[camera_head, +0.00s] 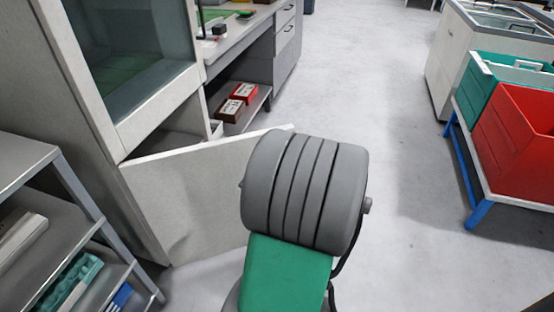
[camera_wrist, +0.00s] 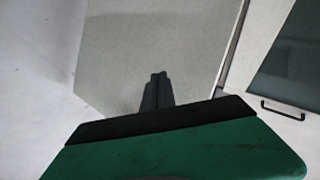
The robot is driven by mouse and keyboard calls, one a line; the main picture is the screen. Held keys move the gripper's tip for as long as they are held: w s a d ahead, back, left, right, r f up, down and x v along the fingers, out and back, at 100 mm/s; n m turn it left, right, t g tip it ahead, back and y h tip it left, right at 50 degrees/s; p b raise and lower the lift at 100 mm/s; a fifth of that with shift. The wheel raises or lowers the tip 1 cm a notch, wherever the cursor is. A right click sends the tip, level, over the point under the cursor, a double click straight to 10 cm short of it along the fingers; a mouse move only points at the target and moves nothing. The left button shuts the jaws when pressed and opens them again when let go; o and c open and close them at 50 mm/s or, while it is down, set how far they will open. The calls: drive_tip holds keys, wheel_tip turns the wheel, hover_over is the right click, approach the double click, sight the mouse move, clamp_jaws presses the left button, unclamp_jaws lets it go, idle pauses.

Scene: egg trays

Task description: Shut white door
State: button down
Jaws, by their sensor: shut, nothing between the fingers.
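The white door (camera_head: 195,190) is the low door of the tall cabinet at the left. It stands open, swung out from the cabinet into the room, with its far end hidden behind my arm in the head view. In the wrist view the door panel (camera_wrist: 125,45) fills the upper middle. My gripper (camera_wrist: 158,78) is shut and empty, with its fingers pointing at the door's face. I cannot tell whether the fingertips touch it. The gripper is hidden behind my arm in the head view.
The cabinet's glass front (camera_head: 130,50) is above the door; a black handle (camera_wrist: 283,109) shows in the wrist view. A grey shelf rack (camera_head: 60,170) stands close at left. A red crate (camera_head: 515,140) sits on a blue-legged stand at right. The middle floor is clear.

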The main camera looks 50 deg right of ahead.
drive_tip(key=s+d+m+t+h, duration=0.2)
drive_tip(key=s+d+m+h, duration=0.5)
drive_tip(key=d, duration=0.5)
drive_tip(key=w+d+f+y+b, duration=0.1)
drive_tip(key=w+d+f+b, duration=0.1)
drive_tip(key=w+d, duration=0.4)
drive_tip(key=shift+w+d+m+b, duration=0.35)
drive_tip(key=shift+w+b, duration=0.2)
drive_tip(key=shift+w, duration=1.75)
